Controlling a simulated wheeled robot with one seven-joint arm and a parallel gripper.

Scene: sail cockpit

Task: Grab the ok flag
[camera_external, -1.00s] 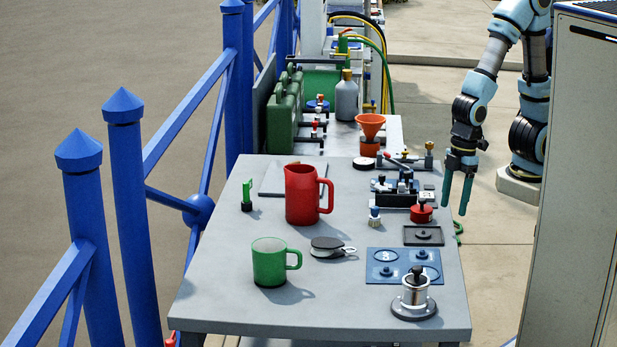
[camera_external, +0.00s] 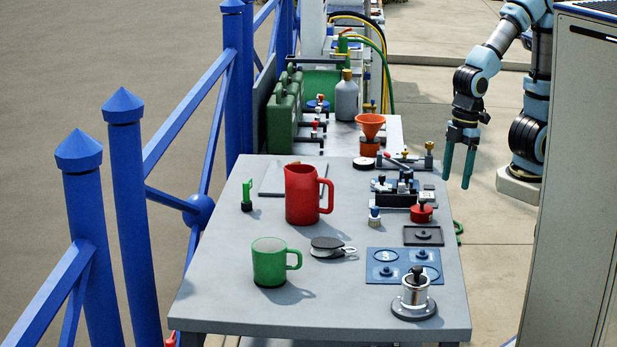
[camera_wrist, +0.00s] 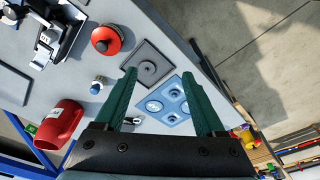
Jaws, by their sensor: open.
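A small green flag-like piece (camera_external: 247,193) stands upright on a dark round foot at the left side of the grey table, left of the red jug; I cannot read any lettering on it. A small green bit beside the red jug in the wrist view (camera_wrist: 31,128) looks like the same piece, mostly too small to tell. My gripper (camera_external: 457,181) is open and empty, fingers pointing down, off the table's right edge and well to the right of the flag. In the wrist view my gripper (camera_wrist: 159,76) shows its two green fingers apart with nothing held between them.
The red jug (camera_external: 301,195) stands between the flag and my gripper. A green mug (camera_external: 269,264), a blue plate (camera_external: 380,271), a red-knobbed piece (camera_external: 421,213) and a black rack (camera_external: 397,199) are on the table (camera_external: 215,290). Blue railing posts (camera_external: 125,200) run along the left.

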